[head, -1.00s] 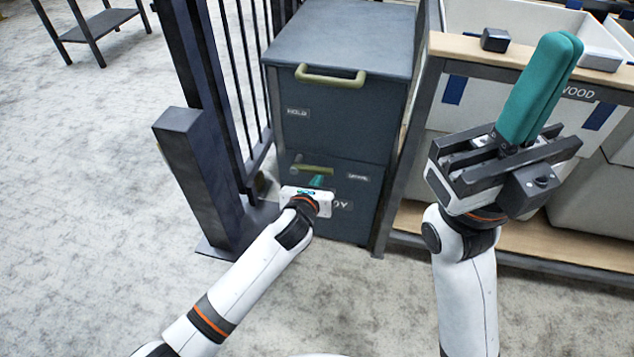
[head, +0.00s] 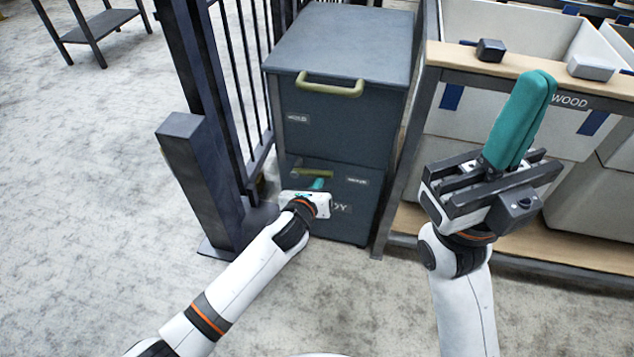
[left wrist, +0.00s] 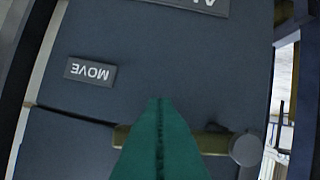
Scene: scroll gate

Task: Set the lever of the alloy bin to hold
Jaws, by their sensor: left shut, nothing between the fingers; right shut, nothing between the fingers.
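The alloy bin (head: 340,130) is a dark grey cabinet with an olive handle near its top. Its olive lever (head: 325,174) lies about level on the lower front, pointing right from its pivot. The HOLD label (head: 297,118) is above the pivot. The MOVE label (head: 357,182) is near the lever's free end and reads upside down in the left wrist view (left wrist: 90,70). My left gripper (head: 317,184) is shut and empty, its teal fingers just below the lever; in the left wrist view they overlap it, contact unclear. My right gripper (head: 527,115) is shut and empty, raised at the right.
A dark gate post (head: 190,180) and barred gate (head: 243,80) stand close to the bin's left. A wooden-edged rack (head: 470,55) with pale bins and a WOOD label is on the right, beneath and behind my right gripper. Floor in front is clear.

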